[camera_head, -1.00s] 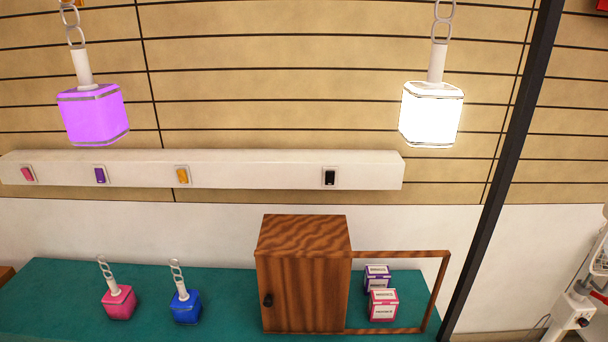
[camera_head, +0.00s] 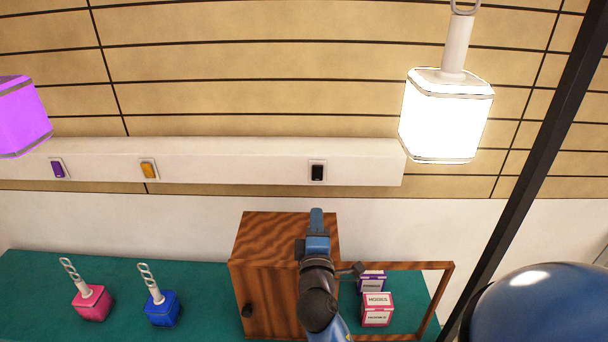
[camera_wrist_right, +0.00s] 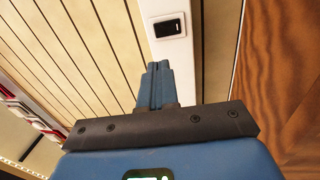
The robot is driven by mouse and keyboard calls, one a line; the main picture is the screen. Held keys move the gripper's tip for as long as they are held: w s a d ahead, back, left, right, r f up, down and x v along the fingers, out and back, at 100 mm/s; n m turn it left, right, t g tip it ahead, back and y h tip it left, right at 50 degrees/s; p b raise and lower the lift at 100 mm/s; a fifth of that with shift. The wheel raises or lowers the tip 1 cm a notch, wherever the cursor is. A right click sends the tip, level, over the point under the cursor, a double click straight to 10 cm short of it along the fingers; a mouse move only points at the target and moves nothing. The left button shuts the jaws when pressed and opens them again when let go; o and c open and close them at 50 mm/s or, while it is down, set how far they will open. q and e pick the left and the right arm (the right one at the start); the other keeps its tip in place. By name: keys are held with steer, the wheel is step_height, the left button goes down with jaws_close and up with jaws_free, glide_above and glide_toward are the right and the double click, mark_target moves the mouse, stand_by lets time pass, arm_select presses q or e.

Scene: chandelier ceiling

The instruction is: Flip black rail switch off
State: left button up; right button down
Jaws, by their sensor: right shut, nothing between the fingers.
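The black switch (camera_head: 318,172) sits on a white plate near the right end of the white wall rail (camera_head: 240,160). It also shows in the right wrist view (camera_wrist_right: 167,27), just beyond the fingertips. My right gripper (camera_head: 316,216) is raised in front of the wooden cabinet, a little below the black switch in the picture. Its blue fingers (camera_wrist_right: 156,70) are shut together and empty, pointing toward the rail, apart from the switch. A white glowing lamp (camera_head: 445,115) hangs at the upper right. My left gripper is not in view.
A purple switch (camera_head: 58,168) and an orange switch (camera_head: 148,169) are farther left on the rail. A purple lamp (camera_head: 20,115) hangs at left. The wooden cabinet (camera_head: 262,285), pink lamp (camera_head: 91,303), blue lamp (camera_head: 161,309) and boxes (camera_head: 377,308) stand on the green surface.

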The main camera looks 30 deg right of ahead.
steer(key=p, duration=0.4)
glide_toward(316, 170)
steer(key=x, duration=0.5)
steer(key=shift+w+d+r, duration=0.15)
steer(key=shift+w, duration=0.1)
steer(key=shift+w+d, duration=0.35)
steer(key=shift+w, duration=0.15)
